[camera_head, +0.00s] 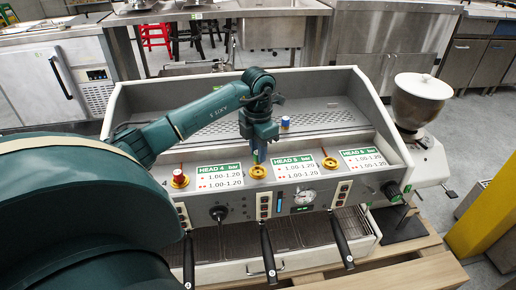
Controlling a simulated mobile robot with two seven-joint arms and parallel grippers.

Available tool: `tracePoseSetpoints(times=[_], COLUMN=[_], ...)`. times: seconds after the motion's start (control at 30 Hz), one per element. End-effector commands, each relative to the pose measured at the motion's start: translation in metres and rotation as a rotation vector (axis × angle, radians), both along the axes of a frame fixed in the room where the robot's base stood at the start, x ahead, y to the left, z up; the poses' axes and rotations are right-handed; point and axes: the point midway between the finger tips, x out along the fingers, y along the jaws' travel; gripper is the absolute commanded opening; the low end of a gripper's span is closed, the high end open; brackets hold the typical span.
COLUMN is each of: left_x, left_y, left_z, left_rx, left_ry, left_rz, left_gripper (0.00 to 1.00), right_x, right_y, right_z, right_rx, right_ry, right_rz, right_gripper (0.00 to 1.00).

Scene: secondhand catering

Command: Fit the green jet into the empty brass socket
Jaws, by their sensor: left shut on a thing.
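My left gripper (257,157) points down just above the middle brass socket (258,172) on the machine's top front ledge. It is shut on a small piece, mostly hidden between the fingers; its colour is hard to make out. No other green jet is in view, so I take it for the green jet. I cannot tell whether it touches the socket. The right brass socket (330,164) shows no jet standing in it. My right gripper is not in view.
A blue jet (285,121) stands on the machine's perforated top tray (325,121), behind the gripper. Label plates (293,168) lie between the sockets. Black-handled levers (268,252) stick out in front. A grinder with a white hopper (418,97) stands at right.

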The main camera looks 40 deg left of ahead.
Motion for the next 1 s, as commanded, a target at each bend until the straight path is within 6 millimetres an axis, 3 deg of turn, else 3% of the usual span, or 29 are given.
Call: tracePoseSetpoints(times=[0.5,1.0], left_x=[0.000,0.001], left_y=[0.000,0.000], left_z=[-0.029,-0.034], left_rx=[-0.001,0.000], left_ry=[-0.003,-0.004], left_rz=[-0.001,0.000], left_gripper=[0.00,0.00], right_x=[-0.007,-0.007], right_y=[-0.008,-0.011], right_z=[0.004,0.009], right_rx=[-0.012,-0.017], right_ry=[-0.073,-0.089], right_rz=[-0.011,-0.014], right_gripper=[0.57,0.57])
